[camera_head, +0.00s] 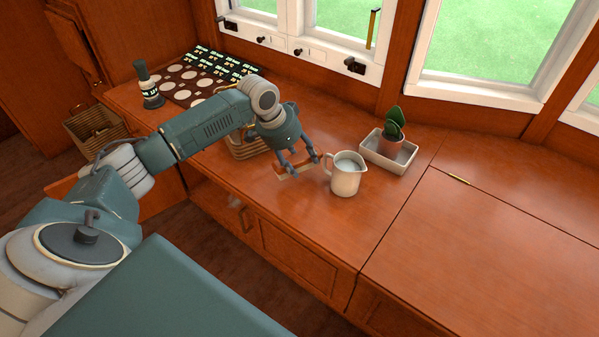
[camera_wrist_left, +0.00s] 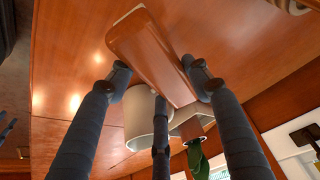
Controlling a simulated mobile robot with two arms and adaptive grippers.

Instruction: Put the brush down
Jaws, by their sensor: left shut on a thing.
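My left gripper (camera_head: 298,165) is over the wooden counter (camera_head: 440,235), just left of the white pitcher. Its fingers are closed about the brush (camera_head: 294,174), a wooden block with a pale edge. In the left wrist view the brush (camera_wrist_left: 152,55) shows large between the fingertips of the left gripper (camera_wrist_left: 158,82). The brush is at or very near the counter top; I cannot tell whether it touches. My right gripper is not in view.
The white pitcher (camera_head: 346,177) stands close right of the brush. Behind it a potted plant (camera_head: 394,124) sits in a white tray (camera_head: 374,158). A basket (camera_head: 247,151) is partly hidden by my arm. A bottle (camera_head: 150,97) and dark patterned board (camera_head: 188,91) are farther left. The right counter is clear.

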